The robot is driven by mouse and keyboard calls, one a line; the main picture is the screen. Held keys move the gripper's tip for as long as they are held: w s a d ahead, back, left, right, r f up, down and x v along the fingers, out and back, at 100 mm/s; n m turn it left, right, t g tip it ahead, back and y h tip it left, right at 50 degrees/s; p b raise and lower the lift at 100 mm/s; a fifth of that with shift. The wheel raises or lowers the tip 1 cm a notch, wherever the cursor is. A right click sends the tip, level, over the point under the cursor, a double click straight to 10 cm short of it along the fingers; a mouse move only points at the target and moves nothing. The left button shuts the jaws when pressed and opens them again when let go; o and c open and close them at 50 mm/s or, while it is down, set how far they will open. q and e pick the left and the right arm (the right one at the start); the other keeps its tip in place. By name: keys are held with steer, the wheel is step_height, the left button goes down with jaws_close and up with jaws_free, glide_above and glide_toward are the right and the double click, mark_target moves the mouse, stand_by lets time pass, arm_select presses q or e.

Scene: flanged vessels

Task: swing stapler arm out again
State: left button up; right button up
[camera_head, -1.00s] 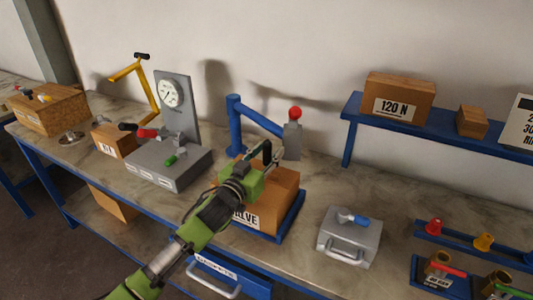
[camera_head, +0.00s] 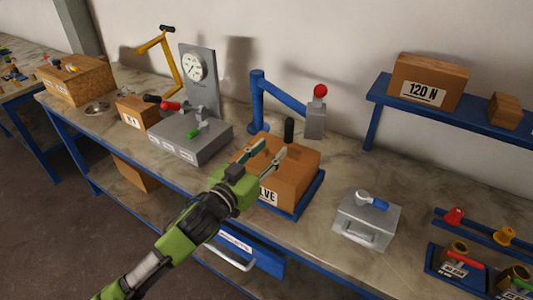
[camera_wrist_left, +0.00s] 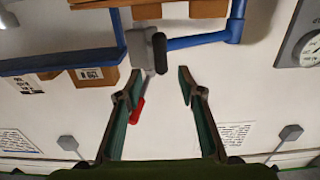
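The stapler has a blue post and a blue swing arm (camera_head: 284,102). A grey head (camera_head: 315,121) with a red knob is at the arm's right end, behind the VALVE carton (camera_head: 288,172). Its black handle (camera_head: 289,130) stands up behind the carton. My left gripper (camera_head: 274,148) is open and empty over the carton, in front of the handle and apart from it. In the left wrist view the black handle (camera_wrist_left: 161,52) and grey head (camera_wrist_left: 139,50) show just beyond and between the open fingertips. My right gripper is not in view.
The carton sits on a blue tray (camera_head: 313,198). A grey gauge stand (camera_head: 200,80) is to the left and a grey box with a blue-handled lever (camera_head: 366,220) to the right. Bare bench lies around the grey box.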

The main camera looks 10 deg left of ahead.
mark_target(286, 126)
arm_select(q)
steer(key=shift+s+a, duration=0.15)
steer(key=shift+s, duration=0.3)
